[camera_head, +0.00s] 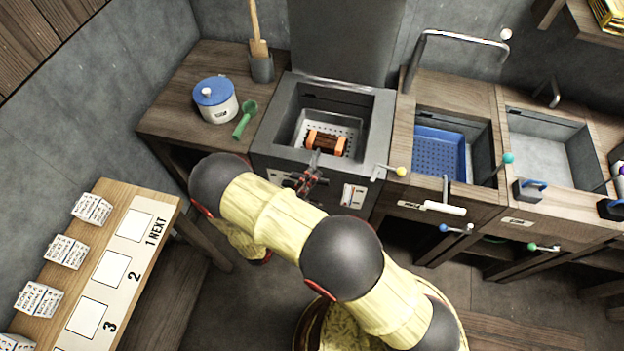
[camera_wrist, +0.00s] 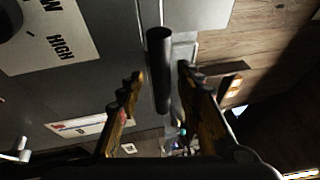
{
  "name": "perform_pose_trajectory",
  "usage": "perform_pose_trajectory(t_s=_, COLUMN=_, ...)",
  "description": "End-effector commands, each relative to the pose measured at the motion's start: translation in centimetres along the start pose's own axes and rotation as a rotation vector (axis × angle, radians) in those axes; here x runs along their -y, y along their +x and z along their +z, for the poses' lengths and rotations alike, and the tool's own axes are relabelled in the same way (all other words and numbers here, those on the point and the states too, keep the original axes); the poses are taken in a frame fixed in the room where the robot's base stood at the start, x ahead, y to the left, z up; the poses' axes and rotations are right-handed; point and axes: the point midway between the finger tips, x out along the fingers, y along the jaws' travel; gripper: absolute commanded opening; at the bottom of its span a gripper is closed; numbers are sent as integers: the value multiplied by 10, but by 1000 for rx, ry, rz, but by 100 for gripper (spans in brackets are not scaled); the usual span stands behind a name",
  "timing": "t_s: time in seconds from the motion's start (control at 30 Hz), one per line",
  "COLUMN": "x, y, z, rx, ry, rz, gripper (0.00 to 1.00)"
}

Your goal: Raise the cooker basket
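The cooker (camera_head: 265,135) is a grey box with an open square well. The light perforated basket (camera_head: 346,122) sits down inside it, holding a brown block with orange ends (camera_head: 327,143). My gripper (camera_head: 312,172) is at the cooker's front edge, over its front panel. In the wrist view my gripper (camera_wrist: 160,88) is open, with a finger on each side of a dark round bar (camera_wrist: 161,75). A gap shows between the bar and each finger. I cannot tell how the bar joins the basket.
A lever with a yellow knob (camera_head: 400,171) sticks out right of the cooker. A blue basket (camera_head: 440,150) and a grey sink (camera_head: 550,150) lie farther right. A blue-lidded pot (camera_head: 216,100) and a green tool (camera_head: 245,118) are on the left counter. A shelf with labelled blocks (camera_head: 66,251) stands front left.

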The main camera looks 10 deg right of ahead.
Motion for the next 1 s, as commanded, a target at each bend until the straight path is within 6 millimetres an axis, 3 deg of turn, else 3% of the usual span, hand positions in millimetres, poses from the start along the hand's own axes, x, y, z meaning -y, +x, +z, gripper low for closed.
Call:
perform_pose_trajectory(t_s=0.3, x=0, y=3, z=0, rx=0, ry=1, rz=0, gripper=36)
perform_pose_trajectory(t_s=0.9, x=0, y=3, z=0, rx=0, ry=1, rz=1, gripper=2)
perform_pose_trajectory(t_s=1.0, x=0, y=3, z=0, rx=0, ry=0, rz=2, gripper=0)
